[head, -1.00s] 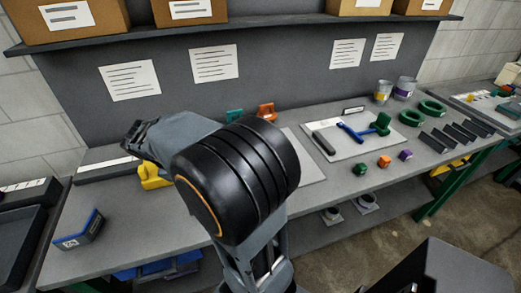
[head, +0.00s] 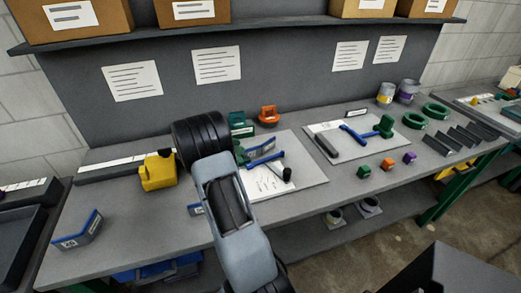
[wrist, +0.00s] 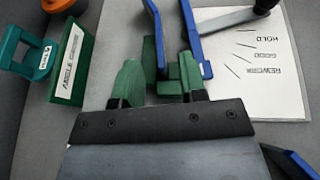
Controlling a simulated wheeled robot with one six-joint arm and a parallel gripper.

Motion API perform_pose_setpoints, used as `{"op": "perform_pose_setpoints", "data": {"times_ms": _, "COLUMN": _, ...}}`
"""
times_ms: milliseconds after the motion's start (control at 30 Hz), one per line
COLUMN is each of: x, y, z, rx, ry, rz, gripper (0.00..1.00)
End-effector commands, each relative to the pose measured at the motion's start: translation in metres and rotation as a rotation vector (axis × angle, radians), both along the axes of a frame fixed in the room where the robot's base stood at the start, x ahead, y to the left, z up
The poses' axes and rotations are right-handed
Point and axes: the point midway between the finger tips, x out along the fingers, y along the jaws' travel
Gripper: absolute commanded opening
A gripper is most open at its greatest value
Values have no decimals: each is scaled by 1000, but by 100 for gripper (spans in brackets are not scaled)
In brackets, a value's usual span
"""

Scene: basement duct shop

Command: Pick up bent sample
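A grey sheet-metal piece with blue edges, seemingly the bent sample (head: 262,148), stands at the back of the middle board. In the wrist view a blue edge of it (wrist: 155,25) runs down towards the gap between my green fingers. My gripper (wrist: 160,85) has its fingers apart, with green blocks showing between and beyond them. Whether the fingers touch the sample cannot be told. In the head view my arm mostly hides the gripper. Other blue-edged pieces are a labelled one (head: 80,230) at the bench's front left and one (head: 195,208) partly behind my arm.
A blue bar (wrist: 195,40) lies close beside the sample, near a black knob (head: 287,174). A yellow block (head: 158,172) is to the left.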

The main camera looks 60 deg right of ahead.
Motion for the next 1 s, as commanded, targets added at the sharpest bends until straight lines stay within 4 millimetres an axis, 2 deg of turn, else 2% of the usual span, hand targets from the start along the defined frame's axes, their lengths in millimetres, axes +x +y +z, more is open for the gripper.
{"op": "perform_pose_setpoints", "data": {"times_ms": 333, "x": -11, "y": -20, "z": -9, "rx": 2, "ry": 0, "rz": -1, "gripper": 38}}
{"op": "perform_pose_setpoints", "data": {"times_ms": 633, "x": -27, "y": -51, "z": -22, "rx": 1, "ry": -1, "rz": -1, "gripper": 38}}
{"op": "perform_pose_setpoints", "data": {"times_ms": 1000, "x": -30, "y": -57, "z": -25, "rx": 1, "ry": -2, "rz": 1, "gripper": 38}}
